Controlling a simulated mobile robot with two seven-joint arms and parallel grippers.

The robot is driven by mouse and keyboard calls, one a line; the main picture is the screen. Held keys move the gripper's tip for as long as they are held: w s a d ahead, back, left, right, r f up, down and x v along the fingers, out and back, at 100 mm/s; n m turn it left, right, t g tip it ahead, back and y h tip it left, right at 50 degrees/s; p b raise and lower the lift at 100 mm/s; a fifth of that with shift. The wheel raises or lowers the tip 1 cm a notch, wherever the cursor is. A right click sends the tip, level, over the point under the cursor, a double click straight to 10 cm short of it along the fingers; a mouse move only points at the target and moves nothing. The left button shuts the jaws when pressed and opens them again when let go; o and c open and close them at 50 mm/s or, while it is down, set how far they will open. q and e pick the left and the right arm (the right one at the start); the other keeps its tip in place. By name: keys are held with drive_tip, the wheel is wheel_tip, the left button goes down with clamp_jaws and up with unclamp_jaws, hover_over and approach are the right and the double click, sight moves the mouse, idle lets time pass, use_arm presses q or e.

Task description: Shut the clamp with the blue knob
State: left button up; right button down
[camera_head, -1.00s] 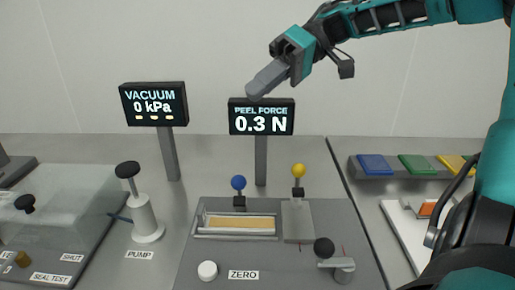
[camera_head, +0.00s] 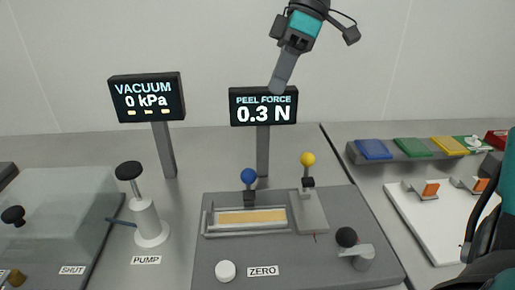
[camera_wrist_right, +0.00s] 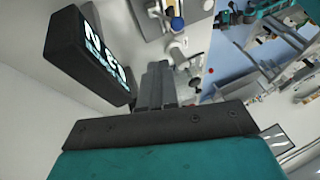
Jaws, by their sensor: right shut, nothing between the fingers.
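The clamp with the blue knob (camera_head: 248,177) stands on the grey plate of the peel station, behind a framed tan strip (camera_head: 250,217). The blue knob is upright on a small dark block. It also shows in the right wrist view (camera_wrist_right: 177,23). A similar clamp with a yellow knob (camera_head: 308,159) stands to its right, also upright. My right gripper (camera_head: 277,87) is shut and empty, pointing down, high above the clamps and overlapping the peel force display in the picture. Its fingers also show in the right wrist view (camera_wrist_right: 158,75). My left gripper is out of view.
The peel force display (camera_head: 263,106) stands behind the clamps. The vacuum display (camera_head: 147,98) and the pump handle (camera_head: 146,210) are to the left. A black-knobbed lever (camera_head: 354,246) and white zero button (camera_head: 225,271) are at the plate's front. Coloured blocks (camera_head: 411,147) lie at right.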

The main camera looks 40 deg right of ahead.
approach(249, 183)
drive_tip(key=w+f, duration=0.3)
drive_tip(key=f, duration=0.1)
use_arm(q)
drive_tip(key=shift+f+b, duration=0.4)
drive_tip(key=shift+b, duration=0.05)
use_arm(e)
drive_tip(key=shift+s+a+f, duration=0.3)
drive_tip(key=shift+a, duration=0.35)
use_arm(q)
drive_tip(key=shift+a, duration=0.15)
